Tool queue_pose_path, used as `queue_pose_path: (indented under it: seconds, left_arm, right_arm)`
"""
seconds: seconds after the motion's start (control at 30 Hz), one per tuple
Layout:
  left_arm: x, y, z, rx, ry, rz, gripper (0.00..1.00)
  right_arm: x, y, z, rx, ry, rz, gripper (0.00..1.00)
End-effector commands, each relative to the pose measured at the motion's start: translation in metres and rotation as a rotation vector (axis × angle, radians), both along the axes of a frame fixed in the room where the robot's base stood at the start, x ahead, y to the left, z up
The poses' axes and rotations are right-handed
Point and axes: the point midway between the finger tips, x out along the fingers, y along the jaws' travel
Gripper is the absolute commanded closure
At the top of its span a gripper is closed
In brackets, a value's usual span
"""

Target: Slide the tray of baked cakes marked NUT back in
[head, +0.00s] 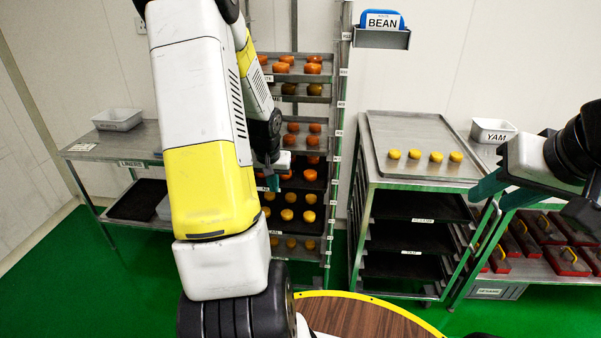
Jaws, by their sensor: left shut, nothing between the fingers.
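A tall metal rack (331,150) stands in the middle of the head view and holds several trays of orange, brown and yellow cakes. The small tags on the tray fronts are too small to read, so I cannot tell which tray is marked NUT. My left gripper (272,181) is shut and empty, in front of the rack's middle trays; I cannot tell if it touches one. My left arm hides the rack's left side. My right gripper (488,186) is at the right, in front of the cart, and its opening is unclear.
A steel cart (390,190) right of the rack has a top tray (440,125) with several yellow cakes. A BEAN bin (382,22) hangs above. A YAM container (493,130) and red boxes (515,245) are at right. A side table (90,150) is at left. A round wooden top (365,318) is in front.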

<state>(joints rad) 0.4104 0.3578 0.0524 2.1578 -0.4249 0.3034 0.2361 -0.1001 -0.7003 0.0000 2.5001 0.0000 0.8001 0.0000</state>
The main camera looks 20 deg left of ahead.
Motion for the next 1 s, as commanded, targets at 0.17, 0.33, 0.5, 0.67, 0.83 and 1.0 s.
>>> queue_pose_path:
  seconds: [0.17,0.33,0.5,0.67,0.83,1.0]
  left_arm:
    - [0.009,0.001,-0.034,0.0,0.005,-0.004,1.0]
    - [0.019,0.003,-0.07,0.0,0.005,-0.003,1.0]
    - [0.039,0.009,-0.084,0.0,-0.003,0.0,1.0]
    - [0.056,0.014,-0.084,0.001,-0.001,-0.001,1.0]
    - [0.063,0.015,-0.083,0.001,0.0,-0.002,1.0]
    - [0.063,0.015,-0.083,0.001,0.0,-0.002,1.0]
  right_arm:
    - [0.0,0.0,0.0,0.0,0.0,0.0,0.64]
    - [0.0,0.0,0.0,0.0,0.0,0.0,0.64]
    - [0.0,0.0,0.0,0.0,0.0,0.0,0.64]
    - [0.0,0.0,0.0,0.0,0.0,0.0,0.64]
    - [0.0,0.0,0.0,0.0,0.0,0.0,0.64]
    - [0.0,0.0,0.0,0.0,0.0,0.0,0.64]
